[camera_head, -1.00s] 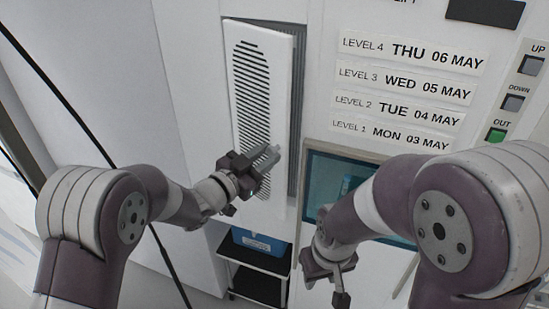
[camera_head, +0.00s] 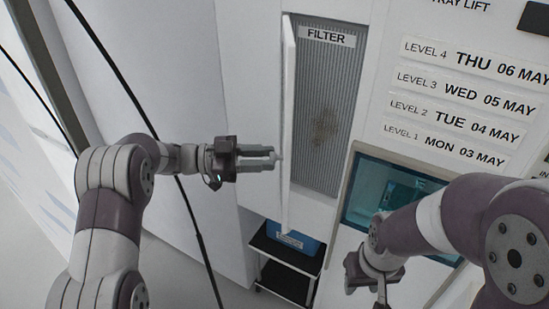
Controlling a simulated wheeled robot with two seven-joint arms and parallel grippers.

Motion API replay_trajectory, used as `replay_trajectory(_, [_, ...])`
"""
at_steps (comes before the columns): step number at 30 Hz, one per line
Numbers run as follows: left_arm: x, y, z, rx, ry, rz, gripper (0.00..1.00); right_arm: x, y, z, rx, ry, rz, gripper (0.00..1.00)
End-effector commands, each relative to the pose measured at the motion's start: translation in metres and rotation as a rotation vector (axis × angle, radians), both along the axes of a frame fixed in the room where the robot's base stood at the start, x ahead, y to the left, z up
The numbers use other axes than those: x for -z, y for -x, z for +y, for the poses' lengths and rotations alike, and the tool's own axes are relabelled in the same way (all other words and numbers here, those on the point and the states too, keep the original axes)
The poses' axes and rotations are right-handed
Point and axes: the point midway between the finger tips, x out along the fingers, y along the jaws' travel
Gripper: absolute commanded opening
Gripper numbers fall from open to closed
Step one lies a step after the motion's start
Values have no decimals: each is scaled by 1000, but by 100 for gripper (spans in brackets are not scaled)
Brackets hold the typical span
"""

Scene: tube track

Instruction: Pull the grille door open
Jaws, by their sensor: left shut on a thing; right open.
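The grille door (camera_head: 289,110) is a white panel that stands swung out, seen nearly edge-on, hinged on its left side. Behind it the opening shows a grey ribbed filter (camera_head: 322,125) with a dark stain and a FILTER label (camera_head: 327,36) at the top. My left gripper (camera_head: 273,157) is at the door's edge about halfway up, its fingers shut on the door's handle, which is mostly hidden between them. My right gripper (camera_head: 372,290) is open and empty, low in front of the cabinet, apart from the door.
A blue bin (camera_head: 291,238) sits on a black shelf cart (camera_head: 288,262) below the door. A teal-lit window (camera_head: 385,195) is right of the filter, partly behind my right arm. Level labels (camera_head: 450,120) are above it. Black cables (camera_head: 190,215) hang at the left.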

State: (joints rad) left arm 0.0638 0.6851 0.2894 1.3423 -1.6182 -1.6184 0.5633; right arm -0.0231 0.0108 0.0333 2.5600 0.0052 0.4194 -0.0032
Motion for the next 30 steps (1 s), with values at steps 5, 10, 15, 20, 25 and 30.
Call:
replay_trajectory(5, [-5, -2, 6, 11, 7, -9, 0, -1, 0, 0, 0, 0, 0, 43])
replay_trajectory(10, [-6, -2, 6, 13, 8, -9, 0, -1, 0, 0, 0, 0, 0, 43])
replay_trajectory(15, [-6, -2, 6, 12, 9, -10, 0, -1, 0, 0, 0, 0, 0, 43])
replay_trajectory(20, [-5, -2, 6, 12, 7, -8, 39, -1, 0, 0, 0, 0, 0, 43])
replay_trajectory(25, [-3, -1, 6, 13, 5, -6, 39, 0, 0, 0, 0, 0, 0, 43])
replay_trajectory(30, [-14, -1, 6, 13, 5, -10, 39, 7, 0, 0, 0, 0, 0, 43])
